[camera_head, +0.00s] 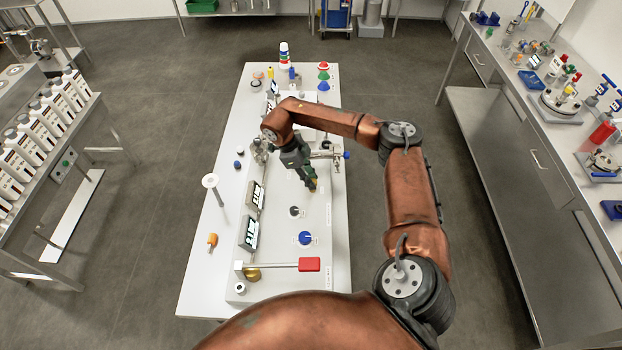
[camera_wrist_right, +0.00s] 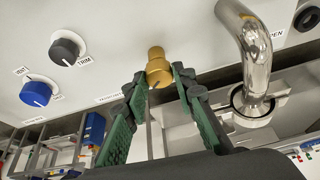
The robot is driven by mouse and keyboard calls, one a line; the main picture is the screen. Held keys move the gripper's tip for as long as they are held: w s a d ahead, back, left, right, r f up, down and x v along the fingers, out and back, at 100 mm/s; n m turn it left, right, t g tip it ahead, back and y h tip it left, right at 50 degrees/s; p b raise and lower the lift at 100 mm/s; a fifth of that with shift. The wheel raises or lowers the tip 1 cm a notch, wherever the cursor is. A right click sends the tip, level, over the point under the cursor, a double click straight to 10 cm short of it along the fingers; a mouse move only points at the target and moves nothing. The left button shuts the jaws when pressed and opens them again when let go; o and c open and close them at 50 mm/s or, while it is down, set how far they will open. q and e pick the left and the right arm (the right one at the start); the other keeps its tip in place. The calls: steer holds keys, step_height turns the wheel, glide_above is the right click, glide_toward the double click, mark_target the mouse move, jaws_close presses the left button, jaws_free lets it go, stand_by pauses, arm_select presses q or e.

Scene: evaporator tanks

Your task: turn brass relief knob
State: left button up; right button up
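The brass relief knob (camera_wrist_right: 159,70) sticks out from the white panel in the right wrist view. My right gripper (camera_wrist_right: 161,77) has one green-and-black finger on each side of it. The fingertips are about one knob width apart and appear to press on its sides. In the head view my right gripper (camera_head: 309,182) points down at the middle of the white panel bench, and its fingers mostly hide the knob. My left gripper is not in view.
A grey trim knob (camera_wrist_right: 66,48) and a blue knob (camera_wrist_right: 37,92) sit to one side of the brass knob. A bent steel pipe (camera_wrist_right: 250,50) stands close on the other side. A red-handled lever (camera_head: 308,264) lies across the panel's near end.

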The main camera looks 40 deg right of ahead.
steer(key=o, duration=0.4)
steer(key=shift+o, duration=0.2)
steer(key=v, duration=1.2)
